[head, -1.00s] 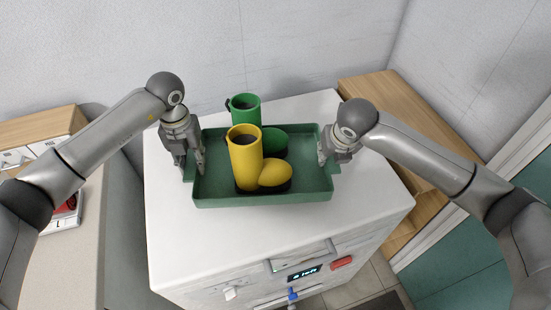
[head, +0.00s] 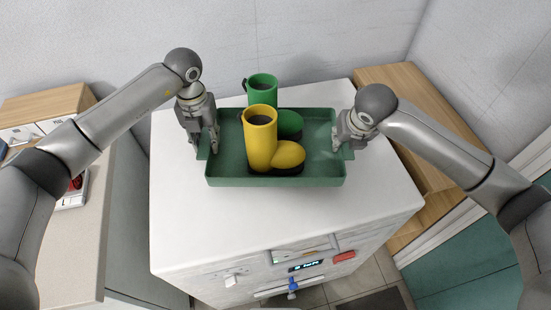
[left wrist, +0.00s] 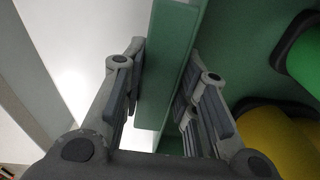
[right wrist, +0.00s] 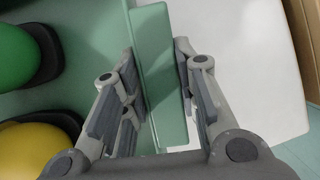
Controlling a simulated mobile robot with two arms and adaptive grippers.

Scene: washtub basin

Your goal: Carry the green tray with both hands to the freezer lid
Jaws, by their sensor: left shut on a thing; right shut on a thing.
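The green tray (head: 225,170) is over the white freezer lid (head: 200,235); I cannot tell whether it touches the lid. A yellow boot (head: 260,140) and a green boot (head: 264,90) stand upright in it. My left gripper (head: 208,150) is shut on the tray's left side, and the left wrist view shows the tray wall (left wrist: 165,70) between its fingers. My right gripper (head: 340,145) is shut on the right side, and the right wrist view shows that wall (right wrist: 158,70) between its fingers.
A beige counter (head: 75,235) stands at the left, with a wooden box (head: 45,105) at its back. A wooden bench (head: 395,90) is at the right. Grey walls close off the back. The front of the lid is clear. The freezer front carries a small display (head: 306,266) and a red label (head: 344,257).

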